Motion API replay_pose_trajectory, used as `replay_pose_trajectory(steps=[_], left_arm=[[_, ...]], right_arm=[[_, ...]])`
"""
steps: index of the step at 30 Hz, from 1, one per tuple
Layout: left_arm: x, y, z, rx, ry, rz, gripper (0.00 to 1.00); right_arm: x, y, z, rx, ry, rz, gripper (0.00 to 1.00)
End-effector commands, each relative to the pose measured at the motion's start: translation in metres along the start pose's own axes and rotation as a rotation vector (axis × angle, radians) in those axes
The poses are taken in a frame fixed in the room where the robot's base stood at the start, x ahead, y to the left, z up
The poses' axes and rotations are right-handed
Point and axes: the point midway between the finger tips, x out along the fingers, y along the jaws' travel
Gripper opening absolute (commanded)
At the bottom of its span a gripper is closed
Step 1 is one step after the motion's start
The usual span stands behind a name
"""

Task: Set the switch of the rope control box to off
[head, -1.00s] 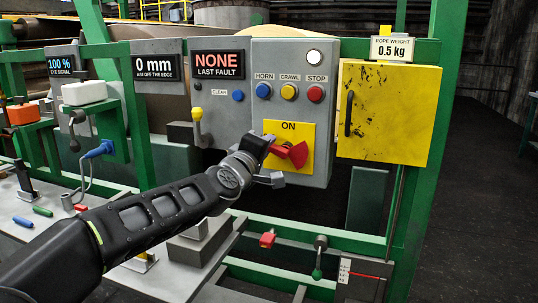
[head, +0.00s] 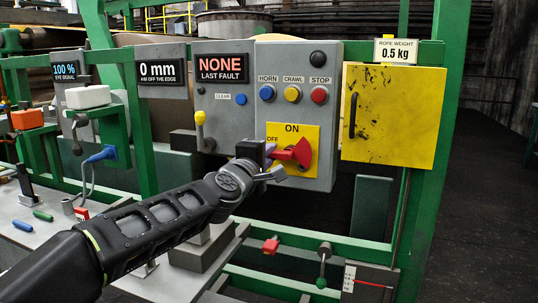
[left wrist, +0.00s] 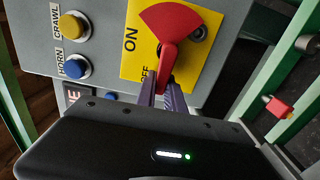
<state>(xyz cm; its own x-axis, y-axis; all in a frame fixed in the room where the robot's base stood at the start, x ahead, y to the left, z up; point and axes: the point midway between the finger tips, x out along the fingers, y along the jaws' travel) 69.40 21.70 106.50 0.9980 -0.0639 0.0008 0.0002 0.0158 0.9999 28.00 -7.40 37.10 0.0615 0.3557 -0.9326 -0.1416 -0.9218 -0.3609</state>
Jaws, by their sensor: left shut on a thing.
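The grey rope control box (head: 330,120) carries a yellow plate (head: 309,131) with ON at its top and OFF at its left. The red switch (head: 302,152) on this plate has its narrow handle pointing left, beside the OFF label, and its fan-shaped part to the right. My left gripper (head: 276,162) is shut on the switch handle. In the left wrist view the two fingers (left wrist: 164,78) hold the narrow end of the red switch (left wrist: 175,22), near the partly covered OFF label. The round lamp (head: 318,59) atop the box is dark. My right gripper is out of view.
Blue HORN (head: 267,92), yellow CRAWL (head: 292,94) and red STOP (head: 319,95) buttons sit above the plate. A yellow-knobbed lever (head: 200,125) stands left of the box. A yellow cabinet (head: 393,115) is close on the right. Green rails (head: 340,240) run below.

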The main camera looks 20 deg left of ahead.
Motion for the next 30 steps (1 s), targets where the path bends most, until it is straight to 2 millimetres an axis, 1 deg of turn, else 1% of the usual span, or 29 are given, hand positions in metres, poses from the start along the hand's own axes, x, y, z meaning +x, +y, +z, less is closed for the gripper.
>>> replay_pose_trajectory(steps=[1,2,9,17,20,23,30], left_arm=[[0.0,-0.003,0.0,0.0,-0.001,-0.005,0.0],[0.0,-0.003,0.0,0.0,-0.001,-0.005,0.15],[0.0,-0.002,0.0,0.001,-0.001,-0.002,0.35],[-0.001,-0.001,0.0,0.001,0.0,-0.001,0.35],[-0.005,0.0,0.0,0.001,0.0,0.0,0.35],[-0.016,0.0,0.0,0.001,0.0,0.0,0.35],[-0.056,0.0,0.0,0.001,0.0,0.0,0.35]], right_arm=[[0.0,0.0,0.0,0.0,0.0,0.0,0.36],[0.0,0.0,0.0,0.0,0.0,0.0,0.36],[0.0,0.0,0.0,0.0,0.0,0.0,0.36],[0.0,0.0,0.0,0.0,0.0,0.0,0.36],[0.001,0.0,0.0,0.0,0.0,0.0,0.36],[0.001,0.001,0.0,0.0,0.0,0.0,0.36],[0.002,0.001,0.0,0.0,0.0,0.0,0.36]])
